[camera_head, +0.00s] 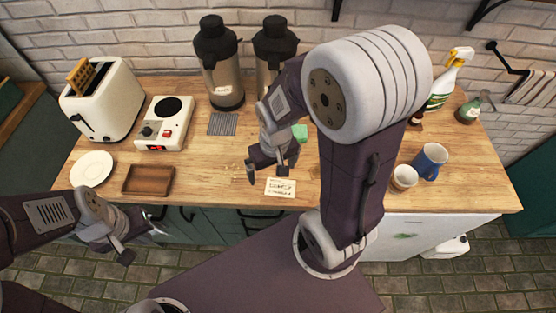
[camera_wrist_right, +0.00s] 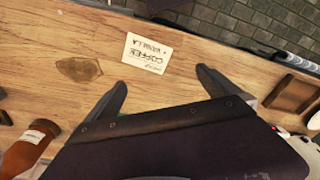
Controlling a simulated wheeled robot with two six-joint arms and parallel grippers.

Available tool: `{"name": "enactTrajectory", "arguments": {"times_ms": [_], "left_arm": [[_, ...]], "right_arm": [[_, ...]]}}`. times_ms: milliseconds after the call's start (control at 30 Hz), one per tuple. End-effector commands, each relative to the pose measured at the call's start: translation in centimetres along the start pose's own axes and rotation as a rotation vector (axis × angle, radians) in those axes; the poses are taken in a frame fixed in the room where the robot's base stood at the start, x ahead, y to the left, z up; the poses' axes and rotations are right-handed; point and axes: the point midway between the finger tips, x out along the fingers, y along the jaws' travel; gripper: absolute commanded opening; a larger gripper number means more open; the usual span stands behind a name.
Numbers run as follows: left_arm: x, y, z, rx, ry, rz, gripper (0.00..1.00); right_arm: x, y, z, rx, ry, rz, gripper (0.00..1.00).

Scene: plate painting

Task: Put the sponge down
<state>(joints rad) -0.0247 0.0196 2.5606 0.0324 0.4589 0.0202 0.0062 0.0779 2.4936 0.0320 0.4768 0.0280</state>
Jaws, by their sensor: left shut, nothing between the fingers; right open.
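A small green block (camera_head: 299,133), which looks like the sponge, lies on the wooden counter (camera_head: 330,196), partly hidden behind my right arm. My right gripper (camera_head: 268,172) is in front of it, above the counter near a paper card (camera_head: 280,187). In the right wrist view, the right gripper (camera_wrist_right: 160,86) has its fingers wide apart with nothing between them. The card (camera_wrist_right: 147,53) lies just beyond the fingertips, with a brown stain (camera_wrist_right: 79,69) beside it. My left gripper (camera_head: 142,238) is shut and empty, in front of the counter edge at lower left.
A toaster (camera_head: 103,102), a small hot plate (camera_head: 164,123), a white plate (camera_head: 91,168) and a brown tray (camera_head: 148,180) stand on the left. Two flasks (camera_head: 222,75) are at the back. Mugs (camera_head: 430,161) and a spray bottle (camera_head: 444,84) are on the right.

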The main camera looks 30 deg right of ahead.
Motion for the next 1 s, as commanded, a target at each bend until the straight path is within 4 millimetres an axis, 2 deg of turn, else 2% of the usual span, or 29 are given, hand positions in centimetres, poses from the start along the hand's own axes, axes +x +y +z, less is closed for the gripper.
{"name": "enactTrajectory", "arguments": {"times_ms": [33,100,200,300,400,467,600,800,1000], "left_arm": [[-2.7,0.1,-0.3,0.000,0.001,0.000,0.00],[-5.3,0.1,-0.6,0.000,0.002,0.000,0.00],[-8.1,0.2,-0.9,0.000,0.002,0.000,0.00],[-9.9,0.2,-1.1,0.000,0.002,0.000,0.00],[-10.6,0.2,-1.1,0.000,0.001,0.000,0.00],[-10.6,0.2,-1.1,0.000,0.001,0.000,0.00],[-10.6,0.2,-1.1,0.000,0.001,0.000,0.00],[-11.7,0.2,-1.2,0.000,0.001,0.000,0.00],[-12.2,0.2,-1.3,0.000,0.001,0.000,0.00]], "right_arm": [[-2.0,1.1,-2.4,0.058,-0.011,0.006,1.00],[-3.1,3.6,-6.2,0.160,-0.030,0.015,1.00],[-3.4,7.9,-10.5,0.303,-0.057,0.027,1.00],[-2.7,11.7,-12.9,0.411,-0.076,0.036,1.00],[-1.8,14.0,-13.9,0.471,-0.086,0.041,1.00],[-1.4,14.6,-14.1,0.488,-0.089,0.042,1.00],[-0.7,14.7,-14.1,0.490,-0.090,0.042,1.00],[2.2,14.7,-13.8,0.489,-0.089,0.042,1.00],[3.1,14.7,-13.6,0.488,-0.089,0.042,1.00]]}}
